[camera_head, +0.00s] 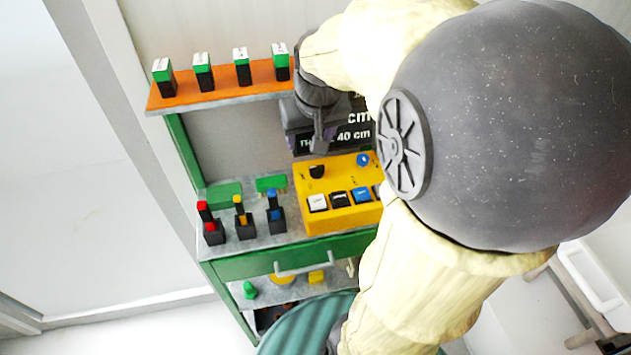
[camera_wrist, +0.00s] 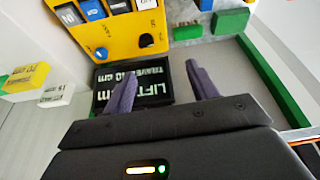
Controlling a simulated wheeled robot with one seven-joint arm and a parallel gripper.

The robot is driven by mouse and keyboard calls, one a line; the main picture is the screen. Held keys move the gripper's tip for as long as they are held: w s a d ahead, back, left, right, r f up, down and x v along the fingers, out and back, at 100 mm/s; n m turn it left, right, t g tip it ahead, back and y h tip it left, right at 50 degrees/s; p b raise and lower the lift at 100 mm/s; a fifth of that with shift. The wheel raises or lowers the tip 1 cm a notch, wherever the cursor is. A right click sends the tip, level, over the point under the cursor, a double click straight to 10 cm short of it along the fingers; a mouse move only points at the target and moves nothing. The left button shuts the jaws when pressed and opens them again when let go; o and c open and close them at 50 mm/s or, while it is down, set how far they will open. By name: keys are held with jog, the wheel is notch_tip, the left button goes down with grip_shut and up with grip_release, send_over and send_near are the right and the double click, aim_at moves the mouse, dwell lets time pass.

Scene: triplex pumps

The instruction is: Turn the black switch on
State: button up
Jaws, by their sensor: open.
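The yellow panel (camera_head: 325,222) stands on the bench top, with a black rocker switch (camera_head: 339,199) between a white and a blue rocker. A black knob (camera_head: 317,171) sits behind the rockers, near the panel's back left. In the wrist view the black rocker (camera_wrist: 119,5) is cut by the top edge, and the black knob (camera_wrist: 146,40) shows below it. I cannot tell the settings of either. My gripper (camera_wrist: 162,80) is open and empty, in front of a dark display. In the head view my gripper (camera_head: 320,145) is behind and above the panel, apart from the knob.
A blue knob (camera_head: 363,159) is beside the black knob. Red, yellow and blue levers (camera_head: 273,214) stand left of the panel. An orange shelf (camera_head: 220,94) with several green-and-white blocks is above. The dark display (camera_head: 340,138) stands behind the panel. My arm hides the right side.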

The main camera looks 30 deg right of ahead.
jog(key=d+b, duration=0.3)
jog(key=shift+d+r+m, duration=0.1)
jog(key=shift+d+m, duration=0.05)
jog(key=shift+m, duration=0.25)
jog(key=shift+w, duration=0.1)
jog(key=b, duration=0.2)
send_near(317, 166)
jog(key=x, duration=0.8)
jog(key=shift+f, duration=0.3)
